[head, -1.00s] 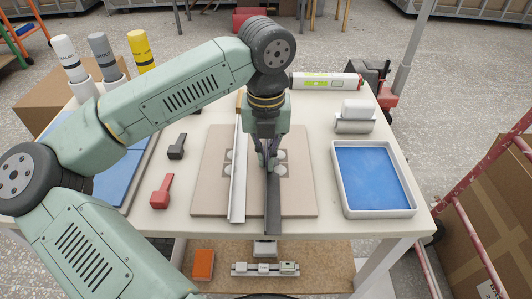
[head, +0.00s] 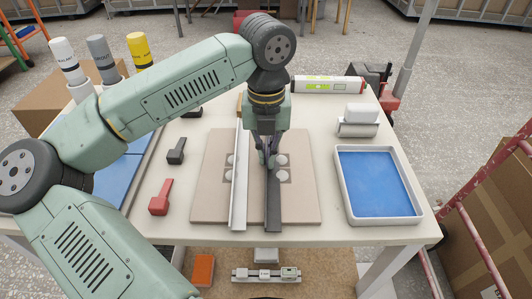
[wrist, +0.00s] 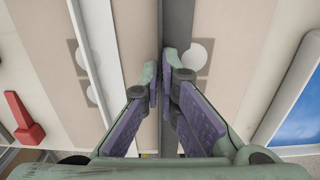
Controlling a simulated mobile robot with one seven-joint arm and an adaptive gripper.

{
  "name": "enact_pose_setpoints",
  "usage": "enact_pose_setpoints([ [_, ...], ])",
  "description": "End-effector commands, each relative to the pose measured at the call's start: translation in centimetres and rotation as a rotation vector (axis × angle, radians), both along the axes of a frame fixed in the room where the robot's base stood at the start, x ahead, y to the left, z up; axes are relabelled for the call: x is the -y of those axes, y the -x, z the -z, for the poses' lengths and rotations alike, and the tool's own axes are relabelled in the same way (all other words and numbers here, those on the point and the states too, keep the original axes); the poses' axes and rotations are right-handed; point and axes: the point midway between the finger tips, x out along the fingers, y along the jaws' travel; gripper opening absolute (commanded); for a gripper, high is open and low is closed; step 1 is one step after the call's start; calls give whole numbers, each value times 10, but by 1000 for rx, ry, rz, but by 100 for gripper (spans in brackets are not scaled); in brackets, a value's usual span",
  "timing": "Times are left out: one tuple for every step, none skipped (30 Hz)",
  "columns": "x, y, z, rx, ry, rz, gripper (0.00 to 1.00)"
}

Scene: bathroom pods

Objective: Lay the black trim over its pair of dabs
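The black trim (head: 274,205) is a long dark strip running front to back over the beige board (head: 305,205). My gripper (head: 267,160) points down with its fingers close together on the trim; the wrist view shows the trim (wrist: 178,22) running between the fingertips (wrist: 162,82). Two white dabs on grey squares show just right of the trim, the far dab (head: 282,159) and the near dab (head: 283,176). The trim and fingers hide their left edges. I cannot tell whether the trim touches the board.
A white trim (head: 239,195) lies parallel on the left, partly over another pair of dabs (head: 230,160). A red clamp-like tool (head: 160,200) and a black one (head: 177,151) lie left of the board. A blue-lined tray (head: 378,185) stands right.

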Motion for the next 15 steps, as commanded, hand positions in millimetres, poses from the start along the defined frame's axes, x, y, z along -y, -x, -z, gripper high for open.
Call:
enact_pose_setpoints([
  [0, 0, 0, 0, 0, 0, 0],
  [0, 0, 0, 0, 0, 0, 4],
  [0, 0, 0, 0, 0, 0, 7],
  [0, 0, 0, 0, 0, 0, 9],
  [0, 0, 0, 0, 0, 0, 11],
  [0, 0, 0, 0, 0, 0, 13],
  [0, 0, 0, 0, 0, 0, 15],
  [0, 0, 0, 0, 0, 0, 17],
  [0, 0, 0, 0, 0, 0, 20],
  [0, 0, 0, 0, 0, 0, 22],
  [0, 0, 0, 0, 0, 0, 24],
  [0, 0, 0, 0, 0, 0, 27],
  [0, 0, 0, 0, 0, 0, 28],
  [0, 0, 0, 0, 0, 0, 28],
  [0, 0, 0, 0, 0, 0, 28],
])
